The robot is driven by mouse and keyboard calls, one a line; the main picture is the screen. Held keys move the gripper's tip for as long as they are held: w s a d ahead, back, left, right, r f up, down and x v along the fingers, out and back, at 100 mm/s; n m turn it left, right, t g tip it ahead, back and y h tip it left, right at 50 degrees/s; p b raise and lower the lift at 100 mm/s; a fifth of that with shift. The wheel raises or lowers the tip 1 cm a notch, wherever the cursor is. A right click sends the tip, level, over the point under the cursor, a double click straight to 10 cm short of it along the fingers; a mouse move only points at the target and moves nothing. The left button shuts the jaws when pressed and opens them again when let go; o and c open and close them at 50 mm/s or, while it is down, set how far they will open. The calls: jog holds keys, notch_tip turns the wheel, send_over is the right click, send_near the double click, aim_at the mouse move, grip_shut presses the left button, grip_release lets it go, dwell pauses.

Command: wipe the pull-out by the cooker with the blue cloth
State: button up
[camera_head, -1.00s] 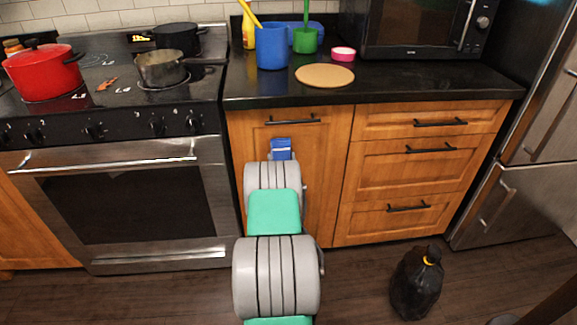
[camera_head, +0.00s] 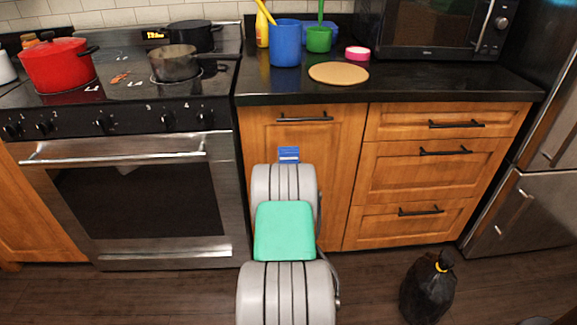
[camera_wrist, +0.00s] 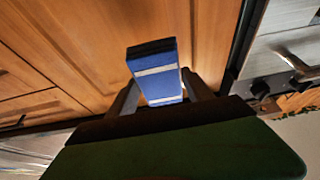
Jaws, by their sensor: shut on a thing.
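The pull-out (camera_head: 340,150) is a wooden front just right of the cooker (camera_head: 140,195), with a black bar handle (camera_head: 304,118) near its top. It looks closed. The blue cloth (camera_head: 288,154) shows as a small blue patch in front of its upper part, below the handle. In the wrist view the cloth (camera_wrist: 165,88), folded with pale stripes, sits between the two dark fingers of my gripper (camera_wrist: 160,95), which is shut on it. The wooden front (camera_wrist: 100,45) lies close behind it; whether they touch I cannot tell. My arm hides the gripper in the head view.
Drawers (camera_head: 425,170) stand right of the pull-out, then a steel fridge (camera_head: 515,205). The dark counter (camera_head: 420,85) above holds a blue container (camera_head: 286,43) and a round board (camera_head: 338,73). Pots stand on the cooker.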

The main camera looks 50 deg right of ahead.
jog(key=shift+s+a, duration=0.25)
jog(key=shift+a, duration=0.05)
jog(key=shift+s+a, duration=1)
jog(key=shift+a, duration=0.1)
